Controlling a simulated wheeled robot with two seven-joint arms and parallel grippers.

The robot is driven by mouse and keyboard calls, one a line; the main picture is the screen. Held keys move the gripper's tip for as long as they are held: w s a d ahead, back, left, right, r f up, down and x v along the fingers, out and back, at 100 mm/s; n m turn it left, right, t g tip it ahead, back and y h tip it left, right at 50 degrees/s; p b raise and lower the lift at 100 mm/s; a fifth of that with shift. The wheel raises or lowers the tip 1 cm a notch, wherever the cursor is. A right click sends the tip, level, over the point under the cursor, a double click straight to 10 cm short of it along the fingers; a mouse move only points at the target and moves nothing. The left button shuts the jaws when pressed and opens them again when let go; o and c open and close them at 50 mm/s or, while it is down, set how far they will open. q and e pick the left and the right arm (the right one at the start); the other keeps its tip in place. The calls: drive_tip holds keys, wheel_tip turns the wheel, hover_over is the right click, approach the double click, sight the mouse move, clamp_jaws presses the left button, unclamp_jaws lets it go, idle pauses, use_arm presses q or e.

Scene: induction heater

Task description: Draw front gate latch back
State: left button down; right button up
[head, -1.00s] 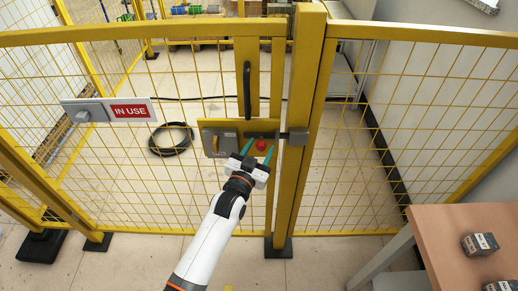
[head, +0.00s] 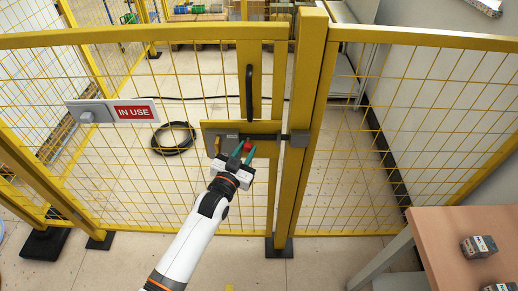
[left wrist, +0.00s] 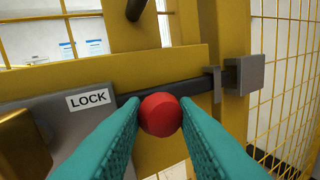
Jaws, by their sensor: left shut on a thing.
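The front gate latch is a dark sliding bolt (left wrist: 190,105) on a yellow plate, with a red knob (left wrist: 160,114), also visible in the head view (head: 247,146). The bolt runs right to a bracket by the grey keeper block (left wrist: 243,75) on the post; the keeper also shows in the head view (head: 300,138). I cannot tell whether the bolt's tip is inside it. My left gripper (head: 241,155) has its teal fingers on both sides of the knob and is shut on it, as the left wrist view (left wrist: 160,125) shows. My right gripper is out of view.
A grey lock box (left wrist: 75,125) marked LOCK sits left of the knob. A black handle (head: 249,92) stands above the latch. An IN USE sign (head: 134,112) hangs on the mesh at left. A wooden table (head: 450,235) with small blocks is at right.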

use_arm(q)
drive_tip(key=shift+a, duration=1.1)
drive_tip(key=shift+d, duration=0.15)
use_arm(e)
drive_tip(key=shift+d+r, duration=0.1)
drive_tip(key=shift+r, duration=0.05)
use_arm(q)
drive_tip(key=c, duration=1.4)
unclamp_jaws()
drive_tip(key=shift+o, duration=1.4)
drive_tip(key=shift+a, duration=0.2)
drive_tip(key=shift+s, duration=0.1)
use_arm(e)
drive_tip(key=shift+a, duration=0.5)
use_arm(q)
drive_tip(key=b+v, duration=0.2)
drive_tip(key=v, duration=0.9)
drive_tip(key=shift+s+a, duration=0.15)
drive_tip(key=shift+s, duration=0.2)
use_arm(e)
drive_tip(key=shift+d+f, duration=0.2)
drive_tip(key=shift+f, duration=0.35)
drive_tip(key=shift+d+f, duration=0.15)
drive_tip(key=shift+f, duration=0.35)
